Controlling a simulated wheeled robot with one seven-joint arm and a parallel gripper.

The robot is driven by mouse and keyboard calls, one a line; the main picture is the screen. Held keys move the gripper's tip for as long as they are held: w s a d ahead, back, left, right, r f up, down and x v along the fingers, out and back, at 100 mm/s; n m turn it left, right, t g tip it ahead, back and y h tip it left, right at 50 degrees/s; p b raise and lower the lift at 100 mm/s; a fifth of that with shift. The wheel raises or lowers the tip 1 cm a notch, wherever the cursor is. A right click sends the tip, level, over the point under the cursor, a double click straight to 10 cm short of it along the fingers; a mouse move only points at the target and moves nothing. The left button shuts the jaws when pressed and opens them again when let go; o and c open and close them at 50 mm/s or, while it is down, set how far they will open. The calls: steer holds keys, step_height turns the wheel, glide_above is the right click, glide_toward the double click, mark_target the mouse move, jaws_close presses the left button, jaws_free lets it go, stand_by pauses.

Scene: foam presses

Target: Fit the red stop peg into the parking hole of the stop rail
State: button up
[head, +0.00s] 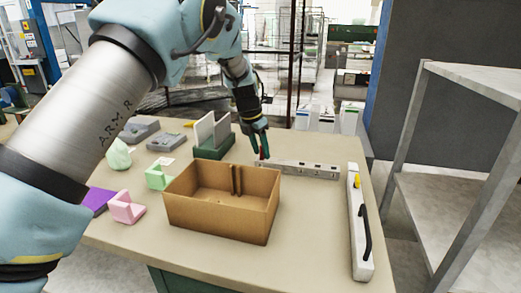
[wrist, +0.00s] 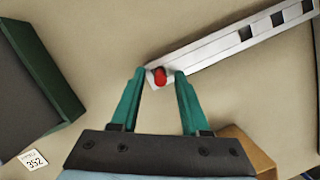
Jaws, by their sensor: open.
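The red stop peg (wrist: 160,77) stands at the left end of the pale stop rail (wrist: 215,49). Whether it is seated in a hole there cannot be told. My gripper (wrist: 159,74) is open, its green fingertips on either side of the peg with gaps visible. In the head view my gripper (head: 263,149) points down at the rail's left end, and a little red of the peg shows by the fingertips. The rail (head: 312,170) lies along the table's far side. Several dark square holes show along it in the wrist view.
An open cardboard box (head: 190,213) stands in front of the rail. A green holder with upright plates (head: 211,146) is left of my gripper. A white bar with a black handle (head: 358,240) lies at the right. Foam pieces (head: 127,207) lie left.

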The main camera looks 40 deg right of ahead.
steer(key=shift+r, duration=0.1)
steer(key=b+v, duration=0.2)
steer(key=v, duration=1)
steer(key=shift+w+a, duration=0.1)
